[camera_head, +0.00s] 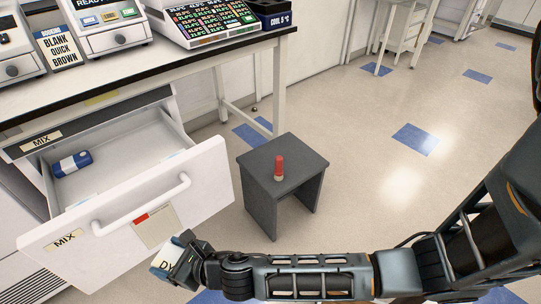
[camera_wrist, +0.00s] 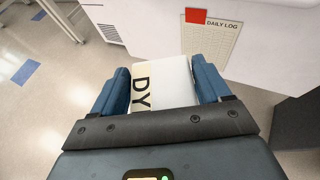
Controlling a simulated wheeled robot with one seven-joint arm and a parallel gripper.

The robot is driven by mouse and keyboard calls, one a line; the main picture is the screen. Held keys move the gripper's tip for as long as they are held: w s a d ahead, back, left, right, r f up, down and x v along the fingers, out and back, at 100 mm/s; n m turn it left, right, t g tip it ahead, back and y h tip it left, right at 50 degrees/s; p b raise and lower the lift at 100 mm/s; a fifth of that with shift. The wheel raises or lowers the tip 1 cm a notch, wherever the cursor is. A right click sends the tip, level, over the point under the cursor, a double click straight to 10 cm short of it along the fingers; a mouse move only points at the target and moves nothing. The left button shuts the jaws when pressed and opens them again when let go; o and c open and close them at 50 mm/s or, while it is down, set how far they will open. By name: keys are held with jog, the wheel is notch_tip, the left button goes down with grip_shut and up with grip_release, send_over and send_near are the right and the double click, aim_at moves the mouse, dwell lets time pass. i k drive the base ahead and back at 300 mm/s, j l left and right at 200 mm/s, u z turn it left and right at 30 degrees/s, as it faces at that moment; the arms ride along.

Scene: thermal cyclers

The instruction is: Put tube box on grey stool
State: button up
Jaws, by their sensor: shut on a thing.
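My gripper (camera_head: 185,262) is shut on a white box with dark letters starting "DY" (camera_head: 163,258), low in front of the open drawer. In the wrist view the box (camera_wrist: 168,84) sits between the two blue fingers of my gripper (camera_wrist: 163,78). Part of its lettering is cut off by the gripper. The grey stool (camera_head: 262,165) stands on the floor to the right of the drawer, up and right of my gripper. A small red and pale object (camera_head: 279,169) stands upright on its top.
The bench (camera_head: 110,78) above carries several machines. Open floor (camera_head: 350,170) lies right of the stool.

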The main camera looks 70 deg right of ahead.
aim_at(287, 157)
jog(key=z, duration=1.65)
jog(key=i+j+z, duration=0.15)
jog(key=j+z, duration=0.2)
jog(key=i+j+z, duration=0.15)
jog(key=j+z, duration=0.5)
jog(key=j, duration=0.4)
jog(key=i+j, duration=0.1)
jog(key=j, duration=0.15)
